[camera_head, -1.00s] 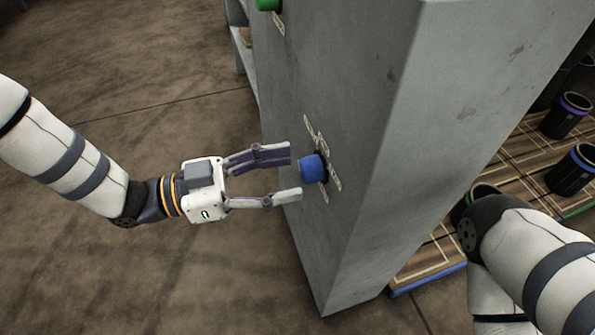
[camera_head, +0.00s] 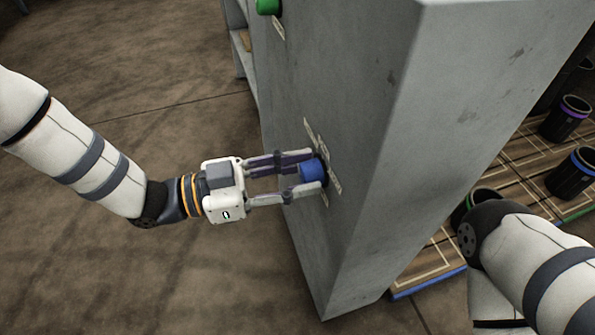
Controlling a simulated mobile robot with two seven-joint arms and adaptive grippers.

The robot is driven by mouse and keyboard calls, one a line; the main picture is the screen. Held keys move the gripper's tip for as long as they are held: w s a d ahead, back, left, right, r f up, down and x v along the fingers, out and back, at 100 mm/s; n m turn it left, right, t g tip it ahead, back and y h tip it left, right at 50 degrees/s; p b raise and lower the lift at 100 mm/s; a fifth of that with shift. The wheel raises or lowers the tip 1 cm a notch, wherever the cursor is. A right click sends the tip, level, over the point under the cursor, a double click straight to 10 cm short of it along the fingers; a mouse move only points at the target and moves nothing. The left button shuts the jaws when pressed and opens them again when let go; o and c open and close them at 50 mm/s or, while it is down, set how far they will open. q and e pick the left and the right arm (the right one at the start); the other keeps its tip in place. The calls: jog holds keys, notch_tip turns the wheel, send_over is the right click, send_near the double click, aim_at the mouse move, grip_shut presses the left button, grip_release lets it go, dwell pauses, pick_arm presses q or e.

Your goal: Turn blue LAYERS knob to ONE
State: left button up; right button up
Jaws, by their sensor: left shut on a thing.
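The blue knob (camera_head: 312,171) sticks out from the left face of the grey column (camera_head: 345,90). Pale label plates (camera_head: 335,182) surround it, but their lettering is too small to read. My left gripper (camera_head: 314,172) comes in from the left and is shut on the blue knob, one finger above it and one below. The fingers partly cover the knob and some labels. My right arm shows at the lower right, but its gripper is outside the view.
A green knob (camera_head: 268,6) sits higher on the same face, with a label below it. Dark cylinders with purple (camera_head: 565,117) and blue (camera_head: 575,172) rims stand on a wooden pallet at right. The brown floor at left is clear.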

pick_arm(q)
jog(key=m+p, duration=0.3)
jog(key=m, duration=0.1)
jog(key=shift+r+y, duration=0.2)
jog(key=shift+y, duration=0.1)
jog(key=shift+m+t+p, duration=0.3)
jog(key=shift+m+p, duration=0.95)
jog(key=shift+m, duration=0.85)
pick_arm(e)
jog(key=shift+t, duration=0.4)
jog(key=shift+w+r, duration=0.25)
jog(key=shift+r, duration=0.5)
jog(key=shift+w+r, duration=0.25)
jog(key=shift+r, duration=0.55)
jog(key=shift+w+r, duration=0.25)
jog(key=shift+r, duration=0.5)
pick_arm(q)
jog(key=shift+f, duration=0.1)
jog(key=o, duration=1.2)
jog(key=v, duration=1.2)
jog(key=shift+w, duration=0.1)
